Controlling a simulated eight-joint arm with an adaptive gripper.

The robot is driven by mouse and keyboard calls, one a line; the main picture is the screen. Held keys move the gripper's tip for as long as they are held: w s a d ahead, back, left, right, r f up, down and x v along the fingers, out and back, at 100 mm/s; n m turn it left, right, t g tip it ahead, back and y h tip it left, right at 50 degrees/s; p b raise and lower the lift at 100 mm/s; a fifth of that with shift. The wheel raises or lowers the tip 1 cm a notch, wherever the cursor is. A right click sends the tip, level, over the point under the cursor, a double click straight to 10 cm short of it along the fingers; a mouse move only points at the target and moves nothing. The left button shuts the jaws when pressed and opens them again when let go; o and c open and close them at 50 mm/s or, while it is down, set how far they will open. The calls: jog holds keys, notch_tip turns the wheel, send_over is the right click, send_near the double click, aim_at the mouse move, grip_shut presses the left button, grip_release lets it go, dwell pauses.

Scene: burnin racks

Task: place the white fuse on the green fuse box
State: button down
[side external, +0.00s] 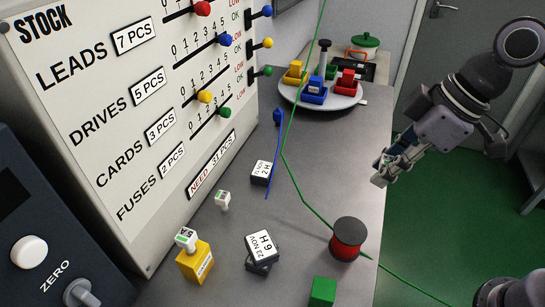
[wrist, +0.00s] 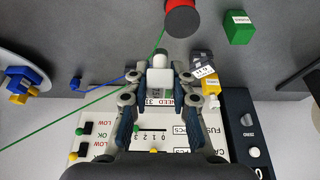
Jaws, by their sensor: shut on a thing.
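My gripper (side external: 382,172) hangs at the right, above the table's right edge, and appears well above the table. In the wrist view my gripper (wrist: 160,80) is shut on a white fuse (wrist: 160,77), which has a pale round end and sits between both fingers. The green fuse box (side external: 322,292) is a green block at the table's front edge, partly cut off by the frame. It also shows in the wrist view (wrist: 240,28), at top right with a white label, apart from my gripper. Its top looks bare.
Another white fuse (side external: 222,200) stands on the table, and one (side external: 186,239) is on a yellow block (side external: 195,262). A red spool (side external: 348,239), black labelled blocks (side external: 261,250) and a green cable (side external: 290,130) lie nearby. The stock panel (side external: 130,110) stands at left.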

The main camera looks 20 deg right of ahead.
jog(key=s+a+r+n+g+y, duration=0.1)
jog(key=s+a+r+n, duration=0.1)
jog(key=s+a+n, duration=0.15)
jog(key=n, duration=0.1)
send_over(313, 288)
jog(key=d, duration=0.2)
jog(key=f, duration=0.7)
jog(key=shift+s+a, duration=0.15)
jog(key=shift+s, duration=0.15)
jog(key=shift+f, duration=2.05)
jog(key=c, duration=1.2)
grip_release()
jog(key=shift+f, duration=0.1)
jog(key=shift+o, duration=0.2)
